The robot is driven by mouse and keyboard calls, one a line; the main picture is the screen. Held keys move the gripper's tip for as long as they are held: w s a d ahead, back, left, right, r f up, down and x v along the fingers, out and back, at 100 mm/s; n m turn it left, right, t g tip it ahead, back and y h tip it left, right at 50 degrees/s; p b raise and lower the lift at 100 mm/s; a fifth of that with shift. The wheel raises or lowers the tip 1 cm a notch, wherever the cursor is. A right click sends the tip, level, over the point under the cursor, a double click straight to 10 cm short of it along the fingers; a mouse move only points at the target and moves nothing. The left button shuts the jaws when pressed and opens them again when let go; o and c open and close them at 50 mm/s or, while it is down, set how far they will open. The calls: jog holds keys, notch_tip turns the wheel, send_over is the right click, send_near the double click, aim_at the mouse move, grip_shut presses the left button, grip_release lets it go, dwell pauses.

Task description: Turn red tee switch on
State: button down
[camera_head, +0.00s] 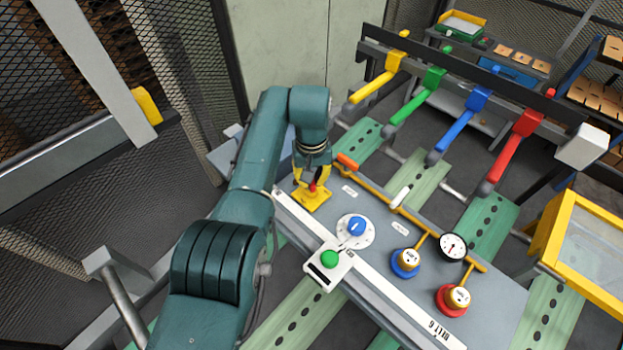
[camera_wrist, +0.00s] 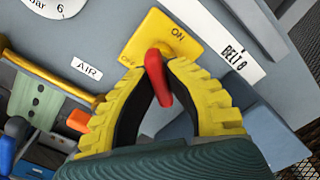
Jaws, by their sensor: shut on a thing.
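The red tee switch (camera_wrist: 158,78) sits on a yellow plate (camera_wrist: 150,38) marked ON and OFF. In the wrist view ON is at the plate's top right and OFF at its lower left. My gripper (camera_wrist: 155,72) has its yellow fingers closed around the red handle, one on each side. The handle's red tip points down between the fingers; part of it is covered. In the head view the yellow plate (camera_head: 311,200) is at the panel's left end, with my gripper (camera_head: 312,182) over it and a bit of red showing.
A blue knob (camera_head: 356,227) on a white dial and a green button (camera_head: 329,259) are beside the plate. A yellow pipe with an orange handle (camera_head: 347,160) runs behind it. Blue (camera_head: 405,264) and red valves (camera_head: 453,298) and a gauge (camera_head: 453,246) are farther right.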

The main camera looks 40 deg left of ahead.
jog(key=m, duration=0.5)
jog(key=shift+f+m, duration=0.15)
jog(key=shift+m, duration=0.15)
jog(key=m, duration=0.4)
jog(key=shift+m, duration=0.4)
jog(key=c, duration=1.1)
grip_release()
jog(key=shift+o, duration=0.2)
notch_tip(320, 180, up, 12)
